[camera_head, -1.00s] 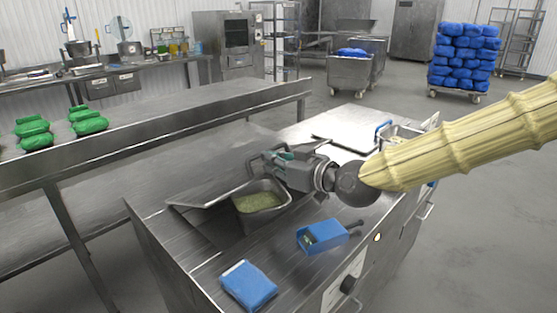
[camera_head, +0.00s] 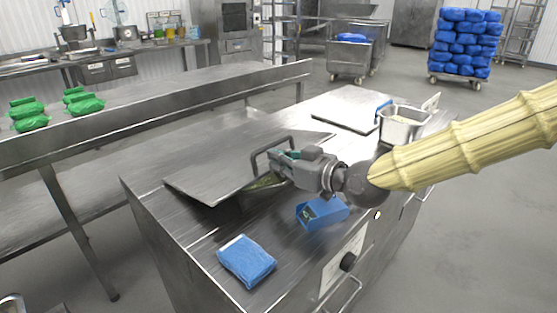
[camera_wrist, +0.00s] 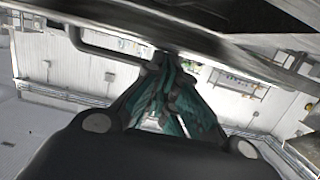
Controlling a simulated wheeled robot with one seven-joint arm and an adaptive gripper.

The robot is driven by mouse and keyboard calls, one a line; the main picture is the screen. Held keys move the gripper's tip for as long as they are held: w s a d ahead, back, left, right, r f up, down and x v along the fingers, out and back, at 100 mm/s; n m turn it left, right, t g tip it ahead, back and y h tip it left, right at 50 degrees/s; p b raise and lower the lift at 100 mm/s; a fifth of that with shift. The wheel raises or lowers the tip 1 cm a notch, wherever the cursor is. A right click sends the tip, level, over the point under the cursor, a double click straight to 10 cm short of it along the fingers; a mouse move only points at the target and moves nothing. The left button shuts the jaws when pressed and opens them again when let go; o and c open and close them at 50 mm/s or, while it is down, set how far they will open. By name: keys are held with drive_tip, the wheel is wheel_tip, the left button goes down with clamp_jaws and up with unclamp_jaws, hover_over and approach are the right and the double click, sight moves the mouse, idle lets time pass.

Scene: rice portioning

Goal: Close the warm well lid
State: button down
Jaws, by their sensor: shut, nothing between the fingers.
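The warm well lid (camera_head: 215,170) is a flat metal plate on the counter, tilted, with its near edge above the counter top. Its bar handle (camera_head: 256,163) stands at its right side. The well pan (camera_head: 262,192) shows only in a small part under the lid; the rest is hidden. My gripper (camera_head: 284,158) is shut and empty, at the lid's right edge beside the handle. In the wrist view the closed fingertips (camera_wrist: 168,62) are close under the lid's edge, next to the handle bar (camera_wrist: 98,48); I cannot tell whether they touch.
A blue open box (camera_head: 322,213) stands just below my gripper, and a blue folded packet (camera_head: 246,261) lies at the counter's front. A metal pan (camera_head: 404,124) and a flat metal plate (camera_head: 348,107) are at the back right. A long steel table (camera_head: 160,108) runs behind.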

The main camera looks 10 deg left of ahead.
drive_tip(key=shift+w+a+r+p, duration=0.1)
drive_tip(key=shift+r+p, duration=0.3)
drive_tip(key=shift+r, duration=0.15)
drive_tip(key=p+v, duration=0.1)
drive_tip(key=v, duration=0.8)
drive_tip(key=w+d+r+g+h+p, duration=0.1)
drive_tip(key=w+d+r+p, duration=0.35)
drive_tip(key=p, duration=0.75)
drive_tip(key=w+d+r+g+h+p, duration=0.1)
drive_tip(key=w+d+r+h+p, duration=0.1)
drive_tip(key=w+p, duration=0.85)
drive_tip(key=a+f+p, duration=0.1)
drive_tip(key=a+p, duration=0.1)
drive_tip(key=w+a+f+p, duration=0.1)
drive_tip(key=a+f+p, duration=0.1)
drive_tip(key=a, duration=0.1)
drive_tip(key=a+f+p, duration=0.1)
drive_tip(key=a+p, duration=0.1)
drive_tip(key=shift+w+a+f, duration=0.35)
drive_tip(key=shift+w+f, duration=0.05)
drive_tip(key=shift+s+d+f+p, duration=0.1)
drive_tip(key=shift+d+f+p, duration=0.15)
drive_tip(key=shift+f+p, duration=0.5)
drive_tip(key=shift+s+d+f+p, duration=0.15)
drive_tip(key=shift+d+f+p, duration=0.1)
drive_tip(key=shift+f, duration=0.95)
